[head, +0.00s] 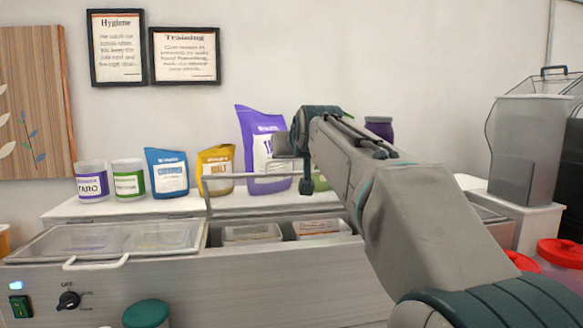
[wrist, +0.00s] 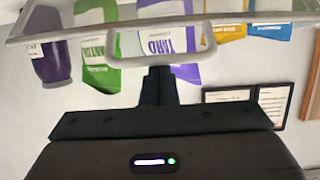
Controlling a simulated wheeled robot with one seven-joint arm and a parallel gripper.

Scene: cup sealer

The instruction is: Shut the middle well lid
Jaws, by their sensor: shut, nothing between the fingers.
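The middle well lid is a clear panel with a pale frame (head: 207,188), raised upright at the back of the open middle well. In the wrist view, its frame (wrist: 60,28) and loop handle (wrist: 163,60) cross the top of the picture. My gripper (head: 305,187) is shut and empty, at the raised lid near its handle. In the wrist view, my gripper's fingertips (wrist: 157,72) lie just at the handle's bar; I cannot tell whether they touch it. Containers (head: 250,234) show in the open well below. My arm hides the lid's right part.
The left well lid (head: 110,240) lies shut, with its handle (head: 95,263) at the front. Pouches (head: 265,150) and tubs (head: 91,181) stand on the shelf behind. A grey machine (head: 525,145) stands at the right, near red-lidded containers (head: 562,252).

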